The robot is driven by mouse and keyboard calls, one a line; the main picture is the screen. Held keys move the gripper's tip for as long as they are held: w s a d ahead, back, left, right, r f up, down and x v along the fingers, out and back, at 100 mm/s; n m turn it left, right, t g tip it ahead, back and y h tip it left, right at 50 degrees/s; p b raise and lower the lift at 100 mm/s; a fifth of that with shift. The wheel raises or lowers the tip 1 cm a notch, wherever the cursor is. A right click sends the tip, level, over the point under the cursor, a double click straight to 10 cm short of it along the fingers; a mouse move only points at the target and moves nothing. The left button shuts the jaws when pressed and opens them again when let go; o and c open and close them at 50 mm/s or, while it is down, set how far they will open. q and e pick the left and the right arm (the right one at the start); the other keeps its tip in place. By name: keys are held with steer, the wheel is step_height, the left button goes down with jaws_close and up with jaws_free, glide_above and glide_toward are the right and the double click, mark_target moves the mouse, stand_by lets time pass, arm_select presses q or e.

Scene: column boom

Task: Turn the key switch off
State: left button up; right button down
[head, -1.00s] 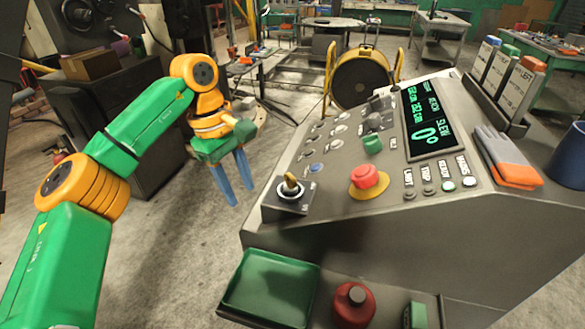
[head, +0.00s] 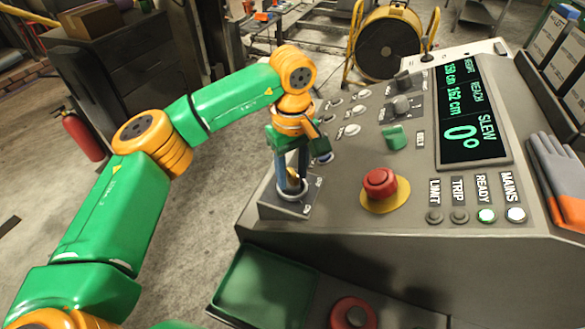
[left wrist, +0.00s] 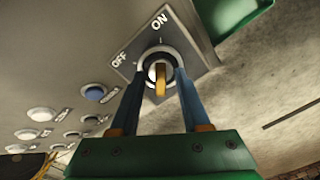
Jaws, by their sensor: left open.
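The key switch (head: 291,187) sits on a dark square plate at the near left corner of the grey console; its brass key stands in a round silver collar. In the left wrist view the key (left wrist: 160,80) lies between the fingers, with OFF and ON printed on the plate beside it. My left gripper (head: 292,182) is over the switch, its two blue fingers pointing down, one on each side of the key. It is open, with a gap visible between fingers and key in the left wrist view (left wrist: 160,82). My right gripper is not in view.
A red mushroom button (head: 380,184) on a yellow base stands right of the switch. A green knob (head: 392,137), several buttons and a display (head: 470,110) are further back. A green tray (head: 262,287) lies below the console's front edge. Grey-orange gloves (head: 562,185) lie at right.

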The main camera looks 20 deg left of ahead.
arm_select(q)
steer(key=shift+s, duration=0.1)
jaws_close()
steer(key=shift+n, duration=0.3)
steer(key=n, duration=0.3)
steer(key=shift+n, duration=0.3)
steer(key=n, duration=0.3)
steer(key=shift+n, duration=0.3)
steer(key=n+b, duration=0.1)
steer(key=n, duration=0.3)
steer(key=shift+n, duration=2)
